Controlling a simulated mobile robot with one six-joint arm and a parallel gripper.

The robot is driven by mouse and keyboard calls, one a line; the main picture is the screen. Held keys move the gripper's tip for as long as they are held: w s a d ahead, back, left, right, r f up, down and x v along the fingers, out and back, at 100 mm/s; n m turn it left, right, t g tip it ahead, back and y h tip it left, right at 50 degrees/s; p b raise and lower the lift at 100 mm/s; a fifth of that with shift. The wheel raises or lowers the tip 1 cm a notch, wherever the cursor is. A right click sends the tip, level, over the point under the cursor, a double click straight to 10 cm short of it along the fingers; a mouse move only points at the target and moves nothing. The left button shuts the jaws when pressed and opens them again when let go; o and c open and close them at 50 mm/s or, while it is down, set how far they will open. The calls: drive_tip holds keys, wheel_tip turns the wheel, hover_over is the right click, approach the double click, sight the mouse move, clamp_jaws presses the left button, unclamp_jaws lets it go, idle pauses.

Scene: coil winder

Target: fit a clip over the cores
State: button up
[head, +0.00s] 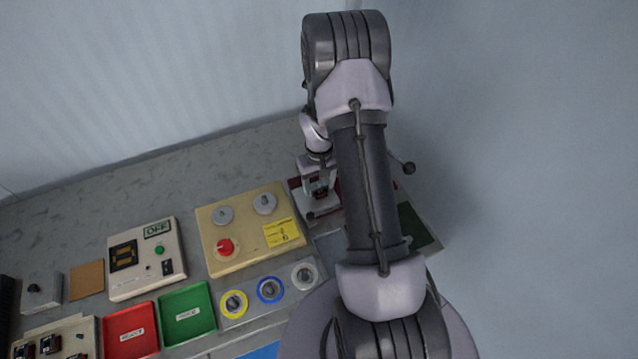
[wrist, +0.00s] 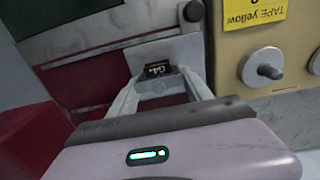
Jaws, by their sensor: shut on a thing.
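My gripper (wrist: 160,88) reaches down over a red-and-grey work area in the wrist view. Its two pale fingers are shut on a small grey piece (wrist: 158,86), which looks like the clip; its outline is mostly hidden. A small black part with copper-coloured detail (wrist: 158,69), which looks like the cores with their coil, sits right at the fingertips. I cannot tell whether the clip touches it or is around it. In the head view the gripper (head: 318,188) is small and partly behind my arm, with dark parts at its tips.
The beige panel (head: 212,253) with knobs and a yellow label (head: 282,232) stands close left of the gripper in the head view. Further left are the meter box (head: 150,280), green tray (head: 187,338) and red tray (head: 130,350). Coloured tape rolls (head: 270,290) lie in front.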

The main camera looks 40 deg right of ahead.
drive_tip(key=shift+f+b, duration=0.4)
drive_tip(key=shift+f, duration=0.2)
drive_tip(key=o, duration=1.4)
drive_tip(key=shift+r, duration=0.15)
wheel_tip(320, 180, up, 17)
drive_tip(key=p, duration=0.4)
drive_tip(key=shift+r, duration=0.1)
